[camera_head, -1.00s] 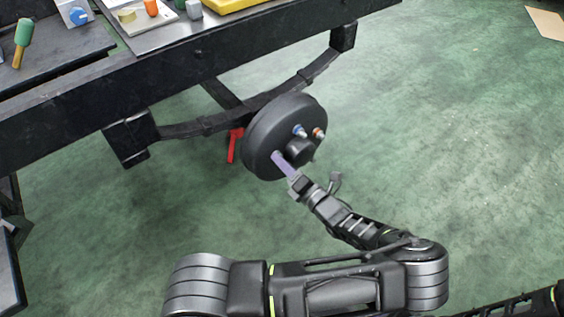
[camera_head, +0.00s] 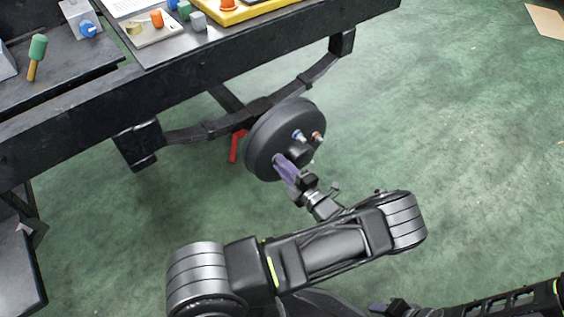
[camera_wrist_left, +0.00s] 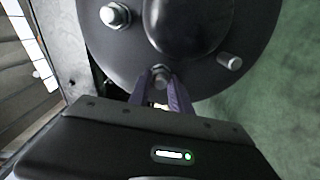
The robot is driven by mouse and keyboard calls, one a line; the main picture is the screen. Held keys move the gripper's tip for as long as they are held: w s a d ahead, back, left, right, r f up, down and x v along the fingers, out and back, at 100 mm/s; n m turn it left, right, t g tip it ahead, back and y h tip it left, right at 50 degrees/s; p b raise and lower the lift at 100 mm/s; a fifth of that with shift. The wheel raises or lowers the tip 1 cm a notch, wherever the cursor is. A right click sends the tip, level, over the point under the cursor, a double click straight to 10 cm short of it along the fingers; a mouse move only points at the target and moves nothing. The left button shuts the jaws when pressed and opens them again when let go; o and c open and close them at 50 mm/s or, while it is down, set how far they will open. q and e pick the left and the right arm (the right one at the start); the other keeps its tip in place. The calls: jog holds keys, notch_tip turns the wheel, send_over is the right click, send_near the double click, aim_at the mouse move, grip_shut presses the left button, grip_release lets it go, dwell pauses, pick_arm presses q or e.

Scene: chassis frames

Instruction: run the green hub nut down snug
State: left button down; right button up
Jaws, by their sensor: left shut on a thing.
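The round dark hub drum (camera_head: 262,143) hangs under the frame, its face towards the lower right. It fills the top of the left wrist view (camera_wrist_left: 252,28). My left gripper (camera_head: 282,163) has purple fingers at the drum's lower-left stud. In the left wrist view its fingers (camera_wrist_left: 161,88) are shut around a small grey-looking nut or stud end (camera_wrist_left: 160,73). No green shows there, so I cannot confirm its colour.
A black chassis rail (camera_head: 150,90) crosses above, with a leaf spring (camera_head: 190,131) and a red part (camera_head: 234,146) behind the drum. A green-headed mallet (camera_head: 37,50) and a yellow tray (camera_head: 230,10) lie on top.

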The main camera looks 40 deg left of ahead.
pick_arm(q)
jog(key=m+p, duration=0.1)
jog(key=m, duration=0.8)
jog(key=shift+w+d+m, duration=0.1)
jog(key=shift+m, duration=0.2)
dwell(0.3)
jog(key=c, duration=1.2)
grip_release()
jog(key=shift+r, duration=0.1)
jog(key=shift+p+v, duration=0.65)
jog(key=shift+v, duration=3.25)
